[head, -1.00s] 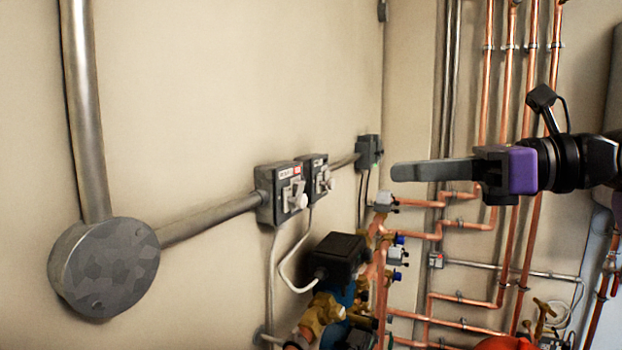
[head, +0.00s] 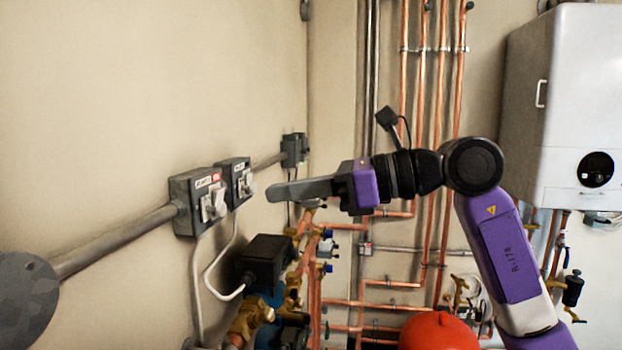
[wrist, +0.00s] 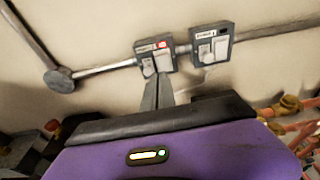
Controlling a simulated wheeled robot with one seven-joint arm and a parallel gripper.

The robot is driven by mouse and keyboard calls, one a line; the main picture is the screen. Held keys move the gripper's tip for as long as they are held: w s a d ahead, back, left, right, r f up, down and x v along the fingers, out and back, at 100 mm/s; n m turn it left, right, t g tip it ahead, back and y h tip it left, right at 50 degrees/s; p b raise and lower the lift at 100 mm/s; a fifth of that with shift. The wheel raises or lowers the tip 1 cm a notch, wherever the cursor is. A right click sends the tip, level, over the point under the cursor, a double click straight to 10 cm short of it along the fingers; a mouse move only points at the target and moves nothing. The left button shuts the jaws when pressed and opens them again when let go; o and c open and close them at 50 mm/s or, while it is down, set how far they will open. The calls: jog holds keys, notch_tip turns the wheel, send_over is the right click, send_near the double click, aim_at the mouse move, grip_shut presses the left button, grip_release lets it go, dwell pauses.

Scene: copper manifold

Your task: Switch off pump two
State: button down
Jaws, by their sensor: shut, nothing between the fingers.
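Two grey switch boxes sit side by side on the wall. The near switch box (head: 183,203) has a label with a red part and a pale lever; it is also at the left in the wrist view (wrist: 148,50). The second switch box (head: 233,182) has a white label and a pale lever, and is to the right in the wrist view (wrist: 224,43). The label lettering is too small to read surely. My gripper (head: 272,192) is shut and empty, pointing left to the wall, apart from both boxes. In the wrist view its fingertips (wrist: 159,78) overlap the near box's lower edge.
A conduit (head: 120,240) runs from a round junction box (head: 25,300) to the switches. A smaller grey box (head: 294,150) is farther along. Below are a black-topped pump (head: 264,255), brass valves and copper pipes (head: 420,80). A red vessel (head: 440,332) and white boiler (head: 570,110) are right.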

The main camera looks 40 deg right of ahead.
aim_at(219, 192)
jog(key=x, duration=0.2)
jog(key=p+x, duration=0.1)
jog(key=x, duration=0.2)
jog(key=r+p+x, duration=0.1)
jog(key=x, duration=0.1)
jog(key=shift+w+a, duration=0.15)
jog(key=shift+a, duration=0.05)
jog(key=shift+r, duration=0.1)
jog(key=shift+w+a+r+p, duration=0.2)
jog(key=shift+w+r+p, duration=0.05)
jog(key=shift+p, duration=0.25)
jog(key=shift+a+f+g+h, duration=0.1)
jog(key=shift+g+h, duration=0.3)
